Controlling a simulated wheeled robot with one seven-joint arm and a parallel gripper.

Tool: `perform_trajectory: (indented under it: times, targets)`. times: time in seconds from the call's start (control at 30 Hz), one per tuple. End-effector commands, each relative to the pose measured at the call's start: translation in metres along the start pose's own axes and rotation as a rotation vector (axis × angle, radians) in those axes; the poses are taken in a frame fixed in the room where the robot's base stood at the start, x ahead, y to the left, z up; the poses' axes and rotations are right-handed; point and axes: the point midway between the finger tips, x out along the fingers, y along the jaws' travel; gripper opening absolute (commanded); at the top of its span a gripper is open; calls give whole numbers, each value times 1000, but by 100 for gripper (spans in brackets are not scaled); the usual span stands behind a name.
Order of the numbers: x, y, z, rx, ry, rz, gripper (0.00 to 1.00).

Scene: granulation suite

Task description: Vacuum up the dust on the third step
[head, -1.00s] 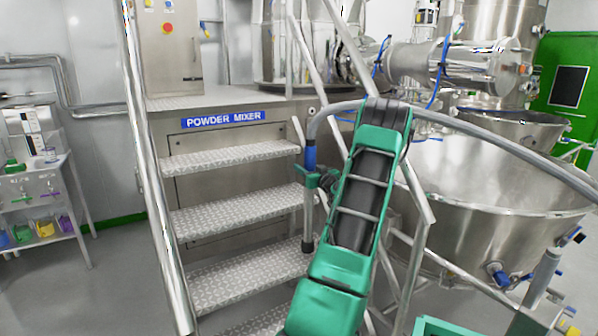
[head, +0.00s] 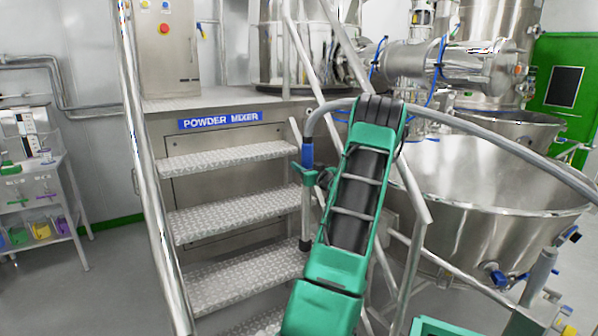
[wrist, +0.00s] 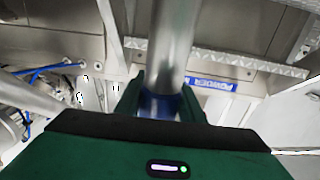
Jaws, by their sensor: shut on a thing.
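The metal stair has several tread-plate steps, including an upper step (head: 225,155), a middle step (head: 235,216), a lower step (head: 245,284) and a bottom step (head: 262,325) partly cut off. No dust can be made out on them. My gripper (head: 308,170) is shut on the blue grip of the vacuum wand (head: 306,208), right of the stair. The wand hangs nearly upright, its dark nozzle (head: 305,244) just above the lower step's right end in the picture; contact cannot be told. In the wrist view the grey wand tube (wrist: 174,45) runs up from between my fingers.
A grey hose (head: 480,135) arches from the wand to the right. Steel handrails (head: 150,180) flank the stair. A large steel bowl (head: 490,180) stands at the right, and a shelf rack (head: 40,205) at the far left. The treads look clear of objects.

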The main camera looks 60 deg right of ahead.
Motion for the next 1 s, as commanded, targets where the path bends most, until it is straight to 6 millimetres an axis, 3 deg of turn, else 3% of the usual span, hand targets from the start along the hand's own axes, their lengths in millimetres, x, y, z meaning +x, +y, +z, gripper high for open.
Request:
perform_trajectory:
  times: [0.6, 1.0]
  targets:
    - [0, 0, -62, -2, 2, 0, 13]
    - [0, 0, -69, 0, 2, 1, 13]
